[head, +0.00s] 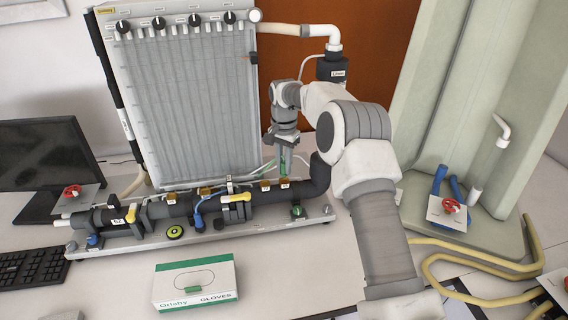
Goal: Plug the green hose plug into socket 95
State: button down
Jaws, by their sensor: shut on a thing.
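My gripper (283,146) hangs from the arm right of centre, in front of the lower right edge of the manometer board, and is shut on the green hose plug (283,160). The plug is upright, and a pale green hose (268,167) shows beside it on the left. Below lies a dark horizontal pipe with several small brown-orange socket blocks, among them one at the right (284,183) and one beside it (265,185). The plug's lower end appears just above the right-hand block; I cannot tell whether they touch. The socket numbers are too small to read.
The tall manometer board (188,100) stands behind the pipe. A glove box (196,283) lies in front. A monitor (45,160) is at left; yellow hoses (470,262) lie at right.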

jog(key=shift+f, duration=0.45)
jog(key=shift+f+b, duration=0.6)
jog(key=shift+f, duration=0.2)
jog(key=c, duration=0.7)
grip_release()
jog(key=shift+r+p, duration=0.55)
jog(key=shift+r, duration=8.2)
